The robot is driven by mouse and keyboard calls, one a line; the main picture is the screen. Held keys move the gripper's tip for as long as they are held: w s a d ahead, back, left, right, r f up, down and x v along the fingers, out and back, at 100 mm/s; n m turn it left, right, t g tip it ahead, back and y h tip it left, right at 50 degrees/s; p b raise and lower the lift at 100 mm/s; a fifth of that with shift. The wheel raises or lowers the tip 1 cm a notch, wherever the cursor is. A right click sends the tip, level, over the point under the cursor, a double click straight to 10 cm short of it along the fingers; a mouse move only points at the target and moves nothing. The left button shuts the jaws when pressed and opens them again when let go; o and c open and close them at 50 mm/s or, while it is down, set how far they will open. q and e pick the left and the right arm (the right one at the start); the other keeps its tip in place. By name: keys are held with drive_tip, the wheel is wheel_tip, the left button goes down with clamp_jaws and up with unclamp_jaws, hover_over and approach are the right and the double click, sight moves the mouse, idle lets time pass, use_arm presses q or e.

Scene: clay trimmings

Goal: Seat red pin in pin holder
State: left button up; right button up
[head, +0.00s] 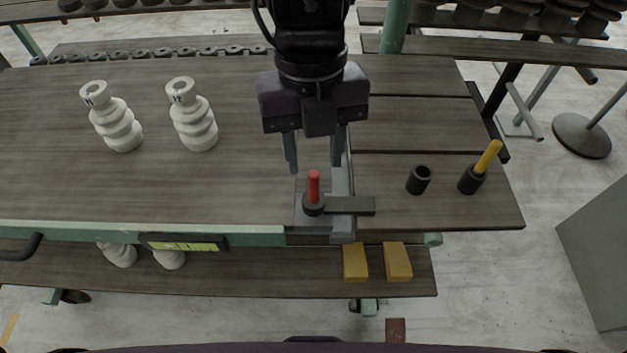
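The red pin (314,187) stands upright in a dark round base on a grey metal fixture (341,187) at the table's front edge. My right gripper (315,167) comes down from the top of the head view. Its two fingers are apart with nothing between them, close to the pin's top; I cannot tell the exact height gap. An empty black cup-shaped pin holder (419,180) stands to the right on the table. A second black holder (471,181) beside it has a yellow pin (488,157) in it, leaning right. My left gripper is not in view.
Two white stacked clay pieces (112,117) (192,115) stand on the left of the wooden table (230,180). A dark flat bar (352,206) extends right from the fixture. Yellow blocks (355,263) (397,262) lie on the lower shelf. The table between fixture and holders is clear.

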sight(314, 173)
drive_tip(key=f, duration=0.6)
drive_tip(key=shift+s+f, duration=0.25)
drive_tip(key=shift+s, duration=0.05)
drive_tip(key=shift+c, duration=0.2)
clamp_jaws()
